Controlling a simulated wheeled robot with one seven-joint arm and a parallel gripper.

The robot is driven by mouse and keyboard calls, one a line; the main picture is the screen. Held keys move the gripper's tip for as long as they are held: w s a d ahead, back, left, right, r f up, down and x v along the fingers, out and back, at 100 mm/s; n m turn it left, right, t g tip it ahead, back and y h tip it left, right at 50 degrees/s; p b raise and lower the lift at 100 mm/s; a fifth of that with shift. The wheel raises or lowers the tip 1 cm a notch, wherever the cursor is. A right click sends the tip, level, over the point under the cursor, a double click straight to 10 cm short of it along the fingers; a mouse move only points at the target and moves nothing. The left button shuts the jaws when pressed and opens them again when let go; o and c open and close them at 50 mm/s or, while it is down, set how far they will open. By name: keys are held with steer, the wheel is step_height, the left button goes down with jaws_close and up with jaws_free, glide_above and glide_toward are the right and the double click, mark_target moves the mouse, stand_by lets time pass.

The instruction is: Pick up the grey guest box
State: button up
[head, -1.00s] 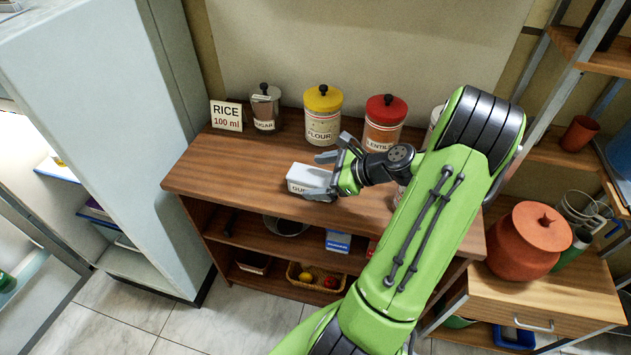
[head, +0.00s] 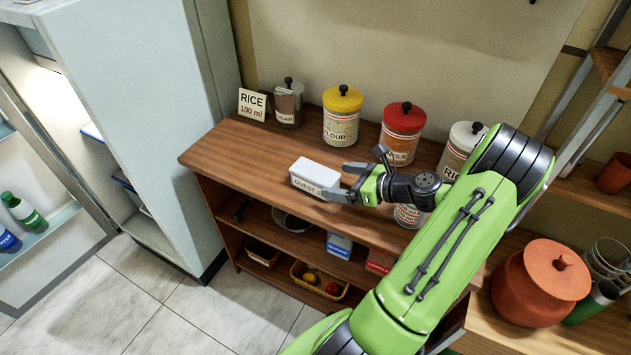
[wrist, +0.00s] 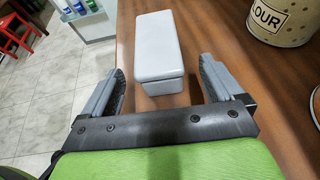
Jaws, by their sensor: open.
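The grey guest box (head: 316,176) is a pale, lidded block labelled "GUEST" on the front part of the wooden shelf top. It also shows upright in the wrist view (wrist: 158,45), ahead of my gripper. My gripper (head: 344,181) is open at the box's right end in the head view. In the wrist view the fingers (wrist: 161,78) stand on either side of the box's near end, with a visible gap on each side. Nothing is held.
Behind the box stand a rice sign (head: 252,104), a sugar jar (head: 288,106), a yellow-lidded flour jar (head: 341,118) and a red-lidded jar (head: 402,135). A white-lidded rice jar (head: 461,146) stands right. The wooden top (head: 235,150) is clear left of the box.

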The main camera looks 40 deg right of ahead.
mark_target(320, 178)
steer(key=b+x, duration=0.2)
steer(key=x, duration=0.4)
steer(key=shift+a+f, duration=0.2)
steer(key=shift+w+b, duration=0.3)
steer(key=shift+w, duration=0.1)
steer(key=c, duration=1.3)
